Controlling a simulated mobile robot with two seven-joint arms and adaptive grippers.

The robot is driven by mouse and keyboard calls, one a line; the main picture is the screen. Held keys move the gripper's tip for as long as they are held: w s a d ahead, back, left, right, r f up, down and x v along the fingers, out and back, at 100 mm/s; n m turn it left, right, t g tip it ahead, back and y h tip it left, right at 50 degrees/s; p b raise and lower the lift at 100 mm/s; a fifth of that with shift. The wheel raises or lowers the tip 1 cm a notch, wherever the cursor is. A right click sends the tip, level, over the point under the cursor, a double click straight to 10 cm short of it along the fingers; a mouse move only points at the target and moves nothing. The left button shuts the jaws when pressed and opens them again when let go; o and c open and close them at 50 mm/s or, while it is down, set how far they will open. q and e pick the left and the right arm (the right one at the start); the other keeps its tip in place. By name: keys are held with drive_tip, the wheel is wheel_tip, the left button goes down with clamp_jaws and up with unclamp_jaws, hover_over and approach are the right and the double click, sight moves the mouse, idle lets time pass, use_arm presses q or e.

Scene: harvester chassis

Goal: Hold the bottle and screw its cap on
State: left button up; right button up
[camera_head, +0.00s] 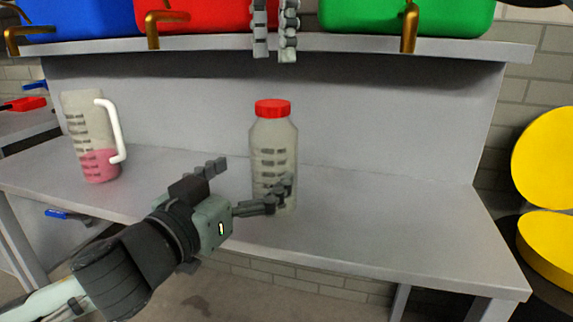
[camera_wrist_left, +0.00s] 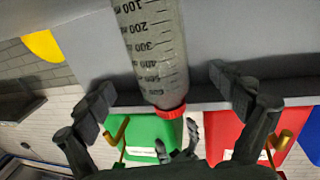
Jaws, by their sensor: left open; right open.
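A clear bottle (camera_head: 273,146) with graduation marks stands upright on the grey bench. Its red cap (camera_head: 272,108) sits on its mouth; how tightly cannot be told. My left gripper (camera_head: 250,178) is open, with one finger in front of the bottle's lower body and the other to its left. In the left wrist view, the bottle (camera_wrist_left: 155,50) appears upside down between the spread fingers, its cap (camera_wrist_left: 168,113) towards the bottom. My right gripper (camera_head: 274,56) is open, fingers pointing down above the cap with a clear gap; its upper part is out of frame.
A jug (camera_head: 92,140) with pink liquid and a white handle stands on the bench (camera_head: 370,215) at left. Above, a shelf (camera_head: 400,48) holds blue, red and green containers with brass taps. Bench right of the bottle is clear. Yellow round objects (camera_head: 545,160) are at far right.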

use_arm(q)
drive_tip(key=shift+s+r, duration=0.1)
drive_tip(key=shift+s, duration=0.05)
use_arm(e)
drive_tip(key=shift+s+a+r, duration=0.1)
drive_tip(key=shift+s+a, duration=0.05)
drive_tip(key=shift+s, duration=0.05)
use_arm(q)
drive_tip(key=x, duration=0.7)
drive_tip(key=shift+w+d, duration=0.15)
drive_tip(key=shift+w, duration=0.25)
drive_tip(key=shift+c, duration=0.6)
